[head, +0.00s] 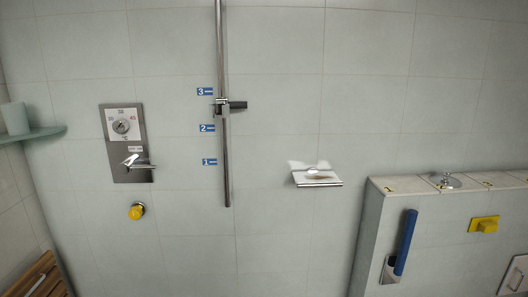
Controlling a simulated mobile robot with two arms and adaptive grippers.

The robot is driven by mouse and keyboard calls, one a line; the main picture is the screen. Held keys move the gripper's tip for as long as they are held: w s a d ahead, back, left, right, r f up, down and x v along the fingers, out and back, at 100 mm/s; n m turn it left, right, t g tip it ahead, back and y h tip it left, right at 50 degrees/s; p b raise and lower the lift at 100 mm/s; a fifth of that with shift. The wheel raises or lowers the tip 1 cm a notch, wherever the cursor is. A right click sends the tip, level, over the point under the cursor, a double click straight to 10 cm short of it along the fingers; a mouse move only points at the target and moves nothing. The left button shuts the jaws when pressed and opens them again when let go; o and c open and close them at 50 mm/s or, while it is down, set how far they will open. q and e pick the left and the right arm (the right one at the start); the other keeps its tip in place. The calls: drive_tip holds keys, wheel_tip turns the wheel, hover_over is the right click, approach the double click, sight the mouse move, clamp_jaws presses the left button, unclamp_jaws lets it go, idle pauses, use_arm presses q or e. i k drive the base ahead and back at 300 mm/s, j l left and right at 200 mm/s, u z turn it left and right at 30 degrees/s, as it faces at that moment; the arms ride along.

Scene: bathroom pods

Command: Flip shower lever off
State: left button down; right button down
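The shower lever (139,164) is a small metal handle low on a grey control plate (122,178) on the left part of the tiled wall. It sticks out from the plate, and its tip reaches the plate's right edge. Above it on the plate is a round dial (122,127) on a white panel with small markings. I cannot tell from this view whether the lever is on or off, and no water shows. Neither of my grippers shows in the head view.
A vertical metal rail (224,60) with a dark holder (238,105) and blue number labels stands right of the plate. A yellow knob (136,212) sits below. A glass shelf (45,133) with a cup (15,118) is left. A ledge (400,186) juts out at right.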

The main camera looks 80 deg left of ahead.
sight(128, 165)
drive_tip(key=u, duration=3.65)
